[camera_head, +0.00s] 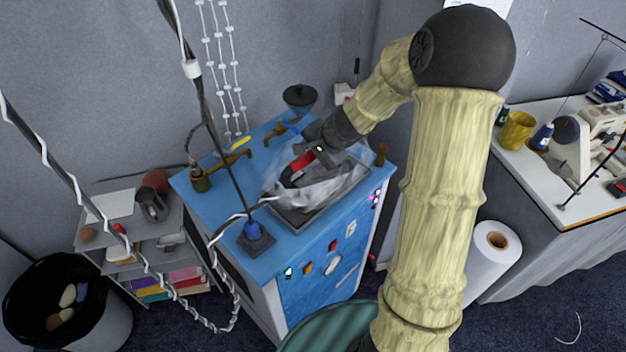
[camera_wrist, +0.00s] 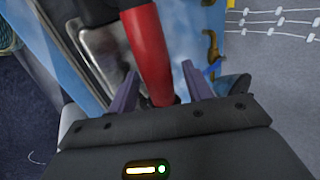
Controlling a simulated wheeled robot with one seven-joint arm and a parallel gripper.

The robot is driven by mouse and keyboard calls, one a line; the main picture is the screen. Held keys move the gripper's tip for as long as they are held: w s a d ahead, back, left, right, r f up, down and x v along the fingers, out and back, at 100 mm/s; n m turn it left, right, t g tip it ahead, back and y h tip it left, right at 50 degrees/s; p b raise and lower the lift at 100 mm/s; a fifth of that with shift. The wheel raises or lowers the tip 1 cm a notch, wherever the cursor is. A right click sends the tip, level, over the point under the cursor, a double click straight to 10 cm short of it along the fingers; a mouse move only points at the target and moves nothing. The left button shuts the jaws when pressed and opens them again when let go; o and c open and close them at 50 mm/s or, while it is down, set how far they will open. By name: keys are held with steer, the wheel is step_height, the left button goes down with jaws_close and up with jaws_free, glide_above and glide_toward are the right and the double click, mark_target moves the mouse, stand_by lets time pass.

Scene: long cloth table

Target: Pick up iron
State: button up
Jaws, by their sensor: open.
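The iron (camera_head: 301,163) sits on top of the blue cabinet, and its red handle shows. Crumpled translucent plastic or cloth around it hides much of its body. In the wrist view the red handle (camera_wrist: 148,50) runs down between the two fingers, and its lower end passes into the gap. My gripper (camera_wrist: 158,82) is open around the handle, with a finger on each side. Whether either finger touches it I cannot tell. In the head view my gripper (camera_head: 318,153) is over the iron, and its fingers are hard to make out.
The blue cabinet (camera_head: 222,203) also bears brass-coloured fittings (camera_head: 232,160), a dark funnel-shaped piece (camera_head: 299,97) and a thin upright pole with a cable. A shelf (camera_head: 100,217) stands left, a bin (camera_head: 103,318) lower left. A table with a sewing machine (camera_head: 570,135) stands right.

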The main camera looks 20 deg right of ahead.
steer(key=c, duration=1)
steer(key=shift+w+r, duration=0.1)
jaws_close()
step_height(320, 180, up, 9)
steer(key=shift+a+f+p, duration=0.1)
steer(key=shift+p, duration=0.65)
steer(key=shift+d+r, duration=0.2)
steer(key=shift+r, duration=0.4)
steer(key=shift+a, duration=0.15)
